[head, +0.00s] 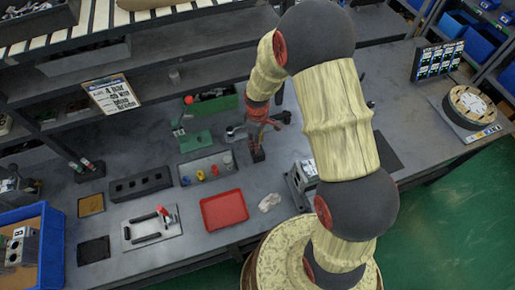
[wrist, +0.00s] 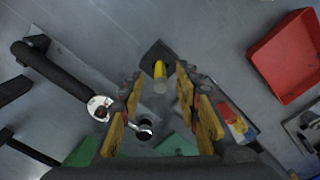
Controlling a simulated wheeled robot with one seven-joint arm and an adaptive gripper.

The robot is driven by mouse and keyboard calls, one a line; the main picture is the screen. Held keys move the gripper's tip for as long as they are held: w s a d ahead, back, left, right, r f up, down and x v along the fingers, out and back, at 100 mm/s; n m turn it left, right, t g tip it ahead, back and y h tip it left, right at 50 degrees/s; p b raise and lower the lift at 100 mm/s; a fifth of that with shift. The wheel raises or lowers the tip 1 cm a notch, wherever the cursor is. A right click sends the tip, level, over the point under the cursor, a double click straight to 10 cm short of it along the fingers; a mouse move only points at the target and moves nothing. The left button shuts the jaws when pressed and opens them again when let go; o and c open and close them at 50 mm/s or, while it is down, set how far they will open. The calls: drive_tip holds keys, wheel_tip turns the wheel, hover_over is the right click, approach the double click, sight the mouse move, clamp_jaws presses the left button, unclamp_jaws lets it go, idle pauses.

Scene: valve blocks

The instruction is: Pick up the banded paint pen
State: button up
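A yellow pen-like cylinder with a grey near end (wrist: 160,71) stands in a small black block (wrist: 151,53) in the wrist view. I take it for the banded paint pen, though its bands are not clear. My gripper (wrist: 159,92) is open, with orange-padded fingers on either side of the cylinder's line and gaps showing to both sides. I see no contact. In the head view my gripper (head: 260,128) points down just above the black block (head: 257,155), and the pen is mostly hidden there. Two other pens with coloured ends (head: 81,165) stand in a dark block at far left.
A black-handled ring tool (wrist: 62,78) lies left of the pen in the wrist view. A grey metal block (head: 302,178) is to the right.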

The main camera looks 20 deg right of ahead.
drive_tip(key=shift+c, duration=1.4)
clamp_jaws()
